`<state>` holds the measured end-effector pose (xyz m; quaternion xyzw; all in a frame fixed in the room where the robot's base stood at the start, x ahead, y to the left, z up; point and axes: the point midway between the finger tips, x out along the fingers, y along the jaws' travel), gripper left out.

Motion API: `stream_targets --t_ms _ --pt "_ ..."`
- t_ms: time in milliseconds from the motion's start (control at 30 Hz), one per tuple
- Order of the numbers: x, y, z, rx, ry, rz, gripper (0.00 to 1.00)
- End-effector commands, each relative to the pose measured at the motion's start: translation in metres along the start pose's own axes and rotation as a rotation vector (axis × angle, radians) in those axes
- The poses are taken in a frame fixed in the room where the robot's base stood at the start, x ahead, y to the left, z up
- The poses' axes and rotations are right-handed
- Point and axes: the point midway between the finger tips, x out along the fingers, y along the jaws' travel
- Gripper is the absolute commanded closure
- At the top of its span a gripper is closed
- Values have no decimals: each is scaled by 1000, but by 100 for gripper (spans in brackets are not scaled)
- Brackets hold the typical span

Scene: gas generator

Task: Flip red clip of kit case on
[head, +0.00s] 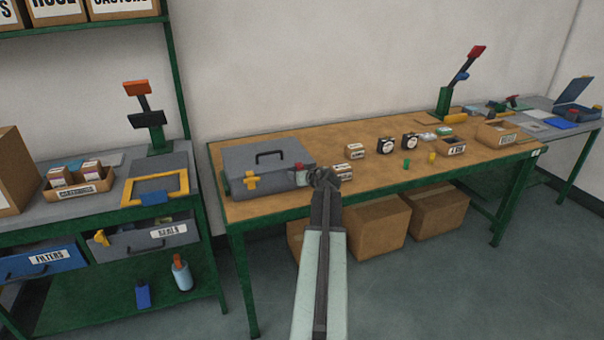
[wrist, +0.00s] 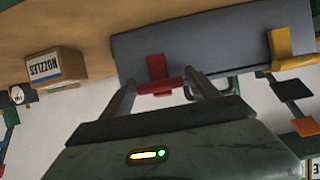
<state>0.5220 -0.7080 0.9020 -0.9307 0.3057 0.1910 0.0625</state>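The kit case (head: 262,156) is a grey box with a dark handle, lid down, on the left part of the wooden bench. Its yellow clip (head: 252,181) is at the front left. Its red clip (head: 299,169) is at the front right, partly hidden by my gripper (head: 322,178) in the head view. In the wrist view the red clip (wrist: 157,70) stands out from the grey case (wrist: 205,45), and the yellow clip (wrist: 283,48) is to its right. My gripper (wrist: 162,84) is open, its two fingers apart, with the red clip between their tips. Contact cannot be told.
Small boxes (head: 342,171) stand on the bench just right of my gripper; one nozzles box (wrist: 55,66) is close in the wrist view. Cardboard boxes (head: 376,227) sit under the bench. A green-framed workbench with drawers (head: 150,237) stands to the left.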

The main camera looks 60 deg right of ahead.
Motion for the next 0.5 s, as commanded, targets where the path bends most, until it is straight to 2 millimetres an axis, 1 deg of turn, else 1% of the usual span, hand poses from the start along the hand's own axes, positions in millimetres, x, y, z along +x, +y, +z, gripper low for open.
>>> stream_targets --t_ms 33,67,367,500 --pt "0 0 0 0 0 0 15" --pt "0 0 0 0 0 0 10" --pt "-1 0 0 0 1 0 10" --pt "-11 0 -1 0 1 1 10"
